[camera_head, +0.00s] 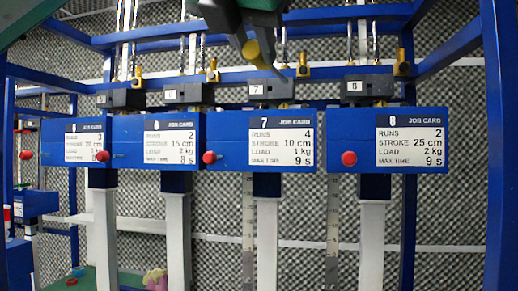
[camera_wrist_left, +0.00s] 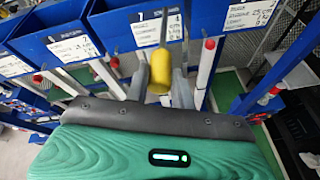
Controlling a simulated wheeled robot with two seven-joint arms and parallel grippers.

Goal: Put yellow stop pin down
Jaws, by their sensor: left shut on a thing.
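My left gripper (camera_head: 256,56) comes down from the top middle of the head view, in front of and above the blue box marked 7 (camera_head: 238,128). It is shut on the yellow stop pin (camera_head: 250,48). In the left wrist view the yellow pin (camera_wrist_left: 158,92) shows between the two grey fingers of my left gripper (camera_wrist_left: 160,85), with its thin metal shaft pointing away toward the box marked 7 (camera_wrist_left: 165,35). The fingers hide part of the pin in the head view. My right gripper is not in view.
Several blue boxes with job cards hang in a row, including the box marked 8 (camera_head: 355,128), with red knobs (camera_head: 348,158) in front. Black blocks with brass fittings (camera_head: 303,68) stand above them. A blue frame post (camera_head: 500,130) is at the right. A pink thing (camera_head: 155,279) lies low down.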

